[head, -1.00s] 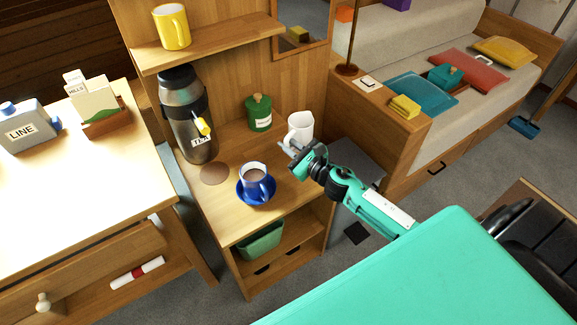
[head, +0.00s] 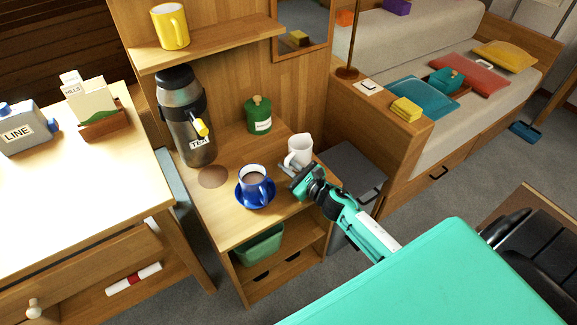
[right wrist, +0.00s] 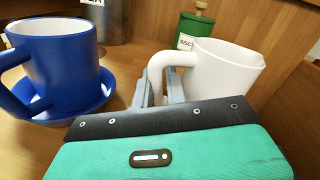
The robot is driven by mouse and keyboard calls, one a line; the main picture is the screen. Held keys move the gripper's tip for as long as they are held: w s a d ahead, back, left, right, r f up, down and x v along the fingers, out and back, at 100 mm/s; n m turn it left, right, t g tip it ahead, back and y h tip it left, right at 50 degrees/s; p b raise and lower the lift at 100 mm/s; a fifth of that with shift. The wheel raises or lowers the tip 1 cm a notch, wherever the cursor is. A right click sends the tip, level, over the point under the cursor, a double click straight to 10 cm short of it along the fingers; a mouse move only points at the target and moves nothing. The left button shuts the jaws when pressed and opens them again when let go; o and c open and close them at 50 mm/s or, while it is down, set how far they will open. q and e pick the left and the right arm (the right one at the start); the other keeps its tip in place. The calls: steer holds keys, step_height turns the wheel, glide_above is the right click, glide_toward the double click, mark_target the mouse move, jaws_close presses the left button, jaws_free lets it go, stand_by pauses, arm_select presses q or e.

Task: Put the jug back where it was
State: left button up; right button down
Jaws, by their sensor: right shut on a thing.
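The white jug (head: 300,148) stands upright at the right side of the wooden cabinet top (head: 222,218). It also shows in the right wrist view (right wrist: 224,75), its handle toward my gripper. My right gripper (head: 288,170) is shut on the jug's handle; its fingers (right wrist: 160,92) lie on both sides of the handle. In the head view the jug's base looks at or very near the surface; I cannot tell whether it touches. My left gripper is not in view.
A blue mug (head: 254,180) with brown drink stands on a blue saucer (head: 241,199) left of the jug. Behind are a green canister (head: 259,117) and a tall flask (head: 188,110) labelled TEA. A round brown mat (head: 213,176) lies bare before the flask.

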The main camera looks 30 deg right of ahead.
steer(key=shift+f, duration=0.1)
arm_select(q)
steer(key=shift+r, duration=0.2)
arm_select(e)
steer(key=c, duration=1.4)
jaws_free()
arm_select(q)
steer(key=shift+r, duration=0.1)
